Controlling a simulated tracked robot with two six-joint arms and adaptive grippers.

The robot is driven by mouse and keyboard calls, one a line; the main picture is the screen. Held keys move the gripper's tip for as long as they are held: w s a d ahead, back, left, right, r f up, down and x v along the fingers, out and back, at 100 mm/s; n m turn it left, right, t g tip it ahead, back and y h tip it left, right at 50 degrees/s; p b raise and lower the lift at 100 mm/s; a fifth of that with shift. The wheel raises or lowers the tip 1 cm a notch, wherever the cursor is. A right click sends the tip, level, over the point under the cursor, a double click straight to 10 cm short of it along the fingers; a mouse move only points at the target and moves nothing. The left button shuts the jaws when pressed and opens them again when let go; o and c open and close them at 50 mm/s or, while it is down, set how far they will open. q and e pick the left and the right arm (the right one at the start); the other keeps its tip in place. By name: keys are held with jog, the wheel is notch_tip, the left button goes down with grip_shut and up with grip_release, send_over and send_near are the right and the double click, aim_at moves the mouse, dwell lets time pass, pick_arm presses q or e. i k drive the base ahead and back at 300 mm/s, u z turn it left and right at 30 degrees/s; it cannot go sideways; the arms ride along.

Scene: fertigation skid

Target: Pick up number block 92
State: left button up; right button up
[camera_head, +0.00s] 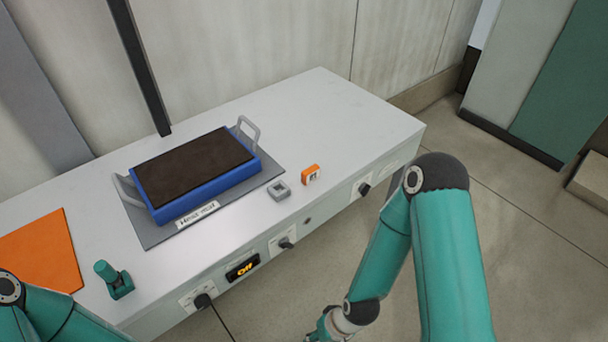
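A small orange block (310,174) with a pale front face stands upright on the white bench near its front edge, right of the middle. Its marking is too small to read, so I cannot tell whether it is number block 92. My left arm shows at the bottom left corner, and its gripper is out of view. My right arm hangs in front of the bench on the right. Its wrist runs off the bottom edge, low over the floor and away from the block, and its gripper fingers do not show.
A small grey square piece (279,191) lies left of the block. A blue tray (213,190) with dark filling sits on a grey mat (151,236). An orange sheet (40,253) and a teal fixture (115,280) are at left. The bench's right end is clear.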

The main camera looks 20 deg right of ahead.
aim_at(310, 174)
jog(key=z, duration=0.5)
jog(key=i, duration=0.2)
jog(key=u, duration=2.75)
jog(key=k, duration=1.8)
jog(key=z, duration=1)
jog(key=i, duration=1)
jog(key=z, duration=0.1)
